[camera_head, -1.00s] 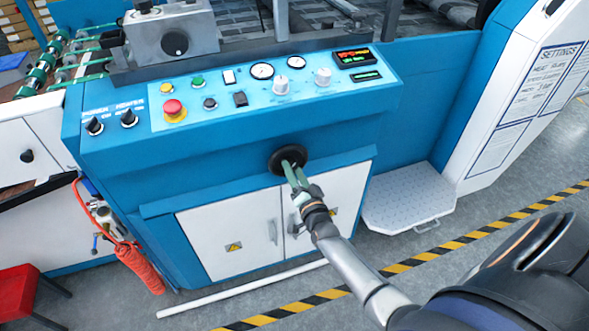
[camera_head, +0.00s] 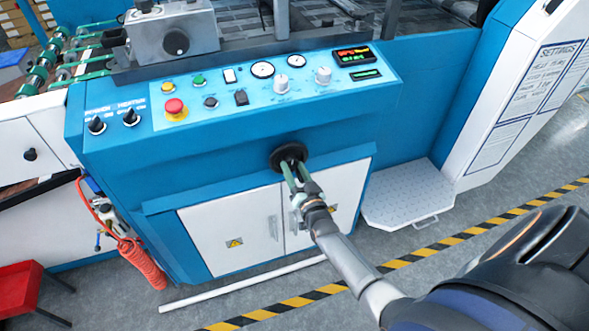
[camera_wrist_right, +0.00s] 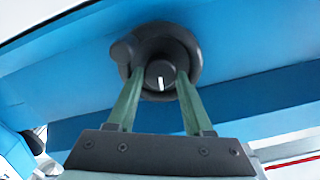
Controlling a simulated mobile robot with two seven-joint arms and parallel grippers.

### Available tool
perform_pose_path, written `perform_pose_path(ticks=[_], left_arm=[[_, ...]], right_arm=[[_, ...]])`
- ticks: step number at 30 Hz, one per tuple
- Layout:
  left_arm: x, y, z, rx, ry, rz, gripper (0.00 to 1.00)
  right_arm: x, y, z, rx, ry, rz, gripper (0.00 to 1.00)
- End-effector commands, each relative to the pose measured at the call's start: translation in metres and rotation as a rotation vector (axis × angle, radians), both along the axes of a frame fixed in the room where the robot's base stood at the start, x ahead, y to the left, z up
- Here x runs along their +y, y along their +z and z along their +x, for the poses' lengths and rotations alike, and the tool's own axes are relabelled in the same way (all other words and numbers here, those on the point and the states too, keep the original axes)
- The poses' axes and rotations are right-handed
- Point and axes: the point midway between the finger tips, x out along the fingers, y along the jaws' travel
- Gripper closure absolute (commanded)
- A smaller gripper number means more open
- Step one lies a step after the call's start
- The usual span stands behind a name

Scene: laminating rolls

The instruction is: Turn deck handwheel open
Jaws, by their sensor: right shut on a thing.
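The black deck handwheel (camera_head: 289,156) sits on the blue front of the machine, below the control panel. In the right wrist view the handwheel (camera_wrist_right: 168,52) is a dark disc with a knob at its upper left and a hub with a white mark that stands nearly upright. My right gripper (camera_head: 291,170) reaches it from below. Its two green fingers (camera_wrist_right: 160,86) are shut on the handwheel's hub, one on each side. The fingertips partly hide the hub's sides. My left gripper is not in view.
The control panel (camera_head: 270,85) with knobs, gauges and a red stop button (camera_head: 174,107) is above the handwheel. White cabinet doors (camera_head: 238,230) are below. A metal step (camera_head: 410,192) stands at right. An orange coiled hose (camera_head: 143,264) hangs at left.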

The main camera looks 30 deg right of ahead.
Motion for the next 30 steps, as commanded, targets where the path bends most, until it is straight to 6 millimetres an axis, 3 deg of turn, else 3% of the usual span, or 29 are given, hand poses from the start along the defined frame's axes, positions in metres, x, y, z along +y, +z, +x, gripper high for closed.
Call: perform_pose_path(ticks=[6, 7, 14, 24, 30], left_arm=[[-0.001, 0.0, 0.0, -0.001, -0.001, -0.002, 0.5], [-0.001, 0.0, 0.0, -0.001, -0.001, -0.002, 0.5], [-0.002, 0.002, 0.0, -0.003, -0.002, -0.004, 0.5], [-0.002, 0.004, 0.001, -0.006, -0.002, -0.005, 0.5], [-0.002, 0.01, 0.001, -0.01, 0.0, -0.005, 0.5]], right_arm=[[0.0, 0.0, 0.0, 0.001, 0.0, 0.0, 1.0], [0.0, 0.0, 0.0, 0.001, 0.0, 0.001, 0.47], [0.0, 0.0, 0.0, 0.0, 0.0, 0.001, 0.21], [0.001, 0.0, -0.003, 0.0, 0.0, 0.002, 0.19], [0.006, 0.001, -0.028, 0.002, 0.0, 0.001, 0.19]])
